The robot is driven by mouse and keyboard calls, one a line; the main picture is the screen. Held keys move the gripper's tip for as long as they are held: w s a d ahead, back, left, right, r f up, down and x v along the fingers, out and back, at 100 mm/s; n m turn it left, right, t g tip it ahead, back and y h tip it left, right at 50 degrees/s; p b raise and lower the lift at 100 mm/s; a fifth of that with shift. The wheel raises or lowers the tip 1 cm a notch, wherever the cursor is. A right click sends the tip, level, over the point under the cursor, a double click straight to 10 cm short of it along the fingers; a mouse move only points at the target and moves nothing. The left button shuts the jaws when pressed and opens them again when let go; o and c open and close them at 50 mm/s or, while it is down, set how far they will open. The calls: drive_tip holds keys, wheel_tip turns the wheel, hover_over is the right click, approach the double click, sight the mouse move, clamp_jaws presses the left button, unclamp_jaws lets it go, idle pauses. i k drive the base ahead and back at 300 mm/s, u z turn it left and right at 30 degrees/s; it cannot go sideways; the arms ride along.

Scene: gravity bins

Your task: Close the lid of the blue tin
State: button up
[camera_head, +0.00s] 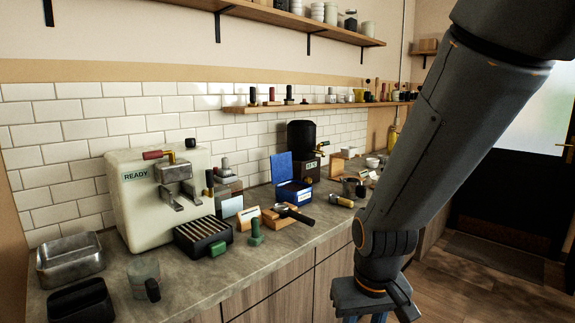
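The blue tin (294,194) stands on the counter right of the coffee machine, with a white label on its front. Its blue lid (281,167) stands upright at the back, so the tin is open; its inside looks dark. My gripper (368,316) hangs at the bottom edge of the view, in front of the counter and well apart from the tin. Its fingertips are cut off by the frame, so its opening and anything between the fingers are hidden.
A cream coffee machine (130,213) stands left of the tin. A portafilter (293,214) lies on a wooden stand just in front of the tin. A black grinder (301,138) stands behind it. A low shelf (320,107) runs above.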

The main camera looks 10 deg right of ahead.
sight(282, 164)
drive_tip(key=z, duration=0.55)
drive_tip(key=i, duration=0.65)
drive_tip(key=z, duration=0.45)
drive_tip(key=i, duration=0.65)
drive_tip(key=u, duration=0.1)
